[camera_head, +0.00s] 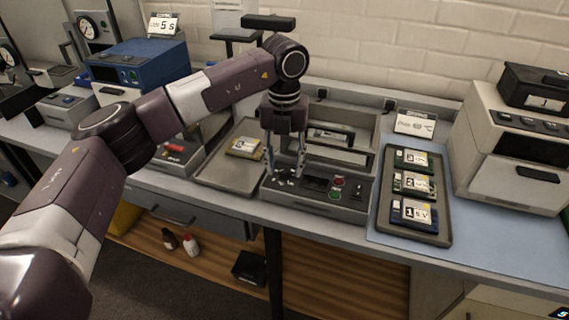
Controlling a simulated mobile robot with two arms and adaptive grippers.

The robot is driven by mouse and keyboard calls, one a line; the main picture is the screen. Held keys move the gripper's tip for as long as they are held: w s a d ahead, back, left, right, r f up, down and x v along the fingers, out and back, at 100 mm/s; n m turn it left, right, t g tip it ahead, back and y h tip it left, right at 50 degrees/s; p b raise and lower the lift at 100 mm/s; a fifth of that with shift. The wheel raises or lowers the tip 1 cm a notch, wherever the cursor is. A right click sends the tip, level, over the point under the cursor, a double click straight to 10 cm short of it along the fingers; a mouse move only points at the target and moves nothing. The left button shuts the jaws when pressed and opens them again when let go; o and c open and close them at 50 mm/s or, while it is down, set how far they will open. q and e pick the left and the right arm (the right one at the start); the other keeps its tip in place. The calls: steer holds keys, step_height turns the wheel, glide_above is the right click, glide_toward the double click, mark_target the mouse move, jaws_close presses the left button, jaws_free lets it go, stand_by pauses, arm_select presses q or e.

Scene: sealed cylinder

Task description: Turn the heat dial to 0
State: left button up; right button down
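My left gripper (285,174) reaches down from above to the left part of the control panel of a grey machine (354,210). Its two fingers are apart, with small pale controls (285,180) below and between the fingertips. I cannot tell which of these is the heat dial, or whether a finger touches it. The dial's marks are too small to read. To the right on the panel are a dark display (315,184), a red button (338,182) and a green button (335,195). My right gripper is not in view.
A tray (443,232) with several labelled modules stands right of the machine; another tray (222,182) with one module is on its left. A blue machine (140,62) stands at back left, a white machine (510,155) at right. The blue mat (490,250) has free room.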

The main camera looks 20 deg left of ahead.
mark_target(284, 169)
arm_select(q)
steer(key=shift+r, duration=0.1)
step_height(284, 169, up, 12)
stand_by(0.5)
